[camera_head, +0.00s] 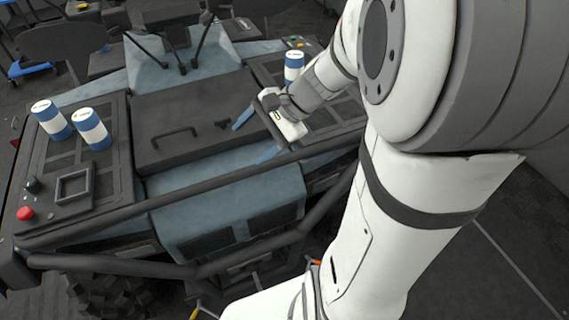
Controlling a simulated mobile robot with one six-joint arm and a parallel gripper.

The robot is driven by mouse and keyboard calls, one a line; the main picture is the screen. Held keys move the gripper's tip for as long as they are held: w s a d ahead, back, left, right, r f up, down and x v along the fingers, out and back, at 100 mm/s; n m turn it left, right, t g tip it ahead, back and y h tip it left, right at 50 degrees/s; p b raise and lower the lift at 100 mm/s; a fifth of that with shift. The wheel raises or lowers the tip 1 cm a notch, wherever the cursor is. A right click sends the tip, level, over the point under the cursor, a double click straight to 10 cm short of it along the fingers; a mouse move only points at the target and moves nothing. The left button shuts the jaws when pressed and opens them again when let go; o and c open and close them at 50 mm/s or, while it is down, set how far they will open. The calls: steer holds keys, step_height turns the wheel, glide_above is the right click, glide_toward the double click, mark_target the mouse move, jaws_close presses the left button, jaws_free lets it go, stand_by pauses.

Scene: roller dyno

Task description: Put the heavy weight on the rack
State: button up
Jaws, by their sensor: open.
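Two blue and white cylinders, (50,119) and (92,129), stand side by side on the left dark panel (112,170). A third like cylinder (293,65) stands on the right dark panel, partly hidden behind my arm. I cannot tell which one, if any, is the heavy weight, nor which part is the rack. My gripper (256,137) hangs over the right part of the central dark lid (185,105). Its two blue-tipped fingers are spread apart with nothing between them. It is well to the right of the left pair and nearer the front than the third cylinder.
The lid carries a dark handle (175,137). Dark tubular bars (110,210) cross the vehicle's front. A red button (25,213), a dark knob and a square frame (73,184) sit at the left panel's front. My large arm covers much of the right side.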

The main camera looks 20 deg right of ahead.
steer(key=s+d+n+h, duration=0.2)
steer(key=s+n+h, duration=0.6)
steer(key=s+n, duration=0.2)
steer(key=n, duration=0.2)
steer(key=shift+s+d+n, duration=0.25)
steer(key=shift+d+n, duration=0.05)
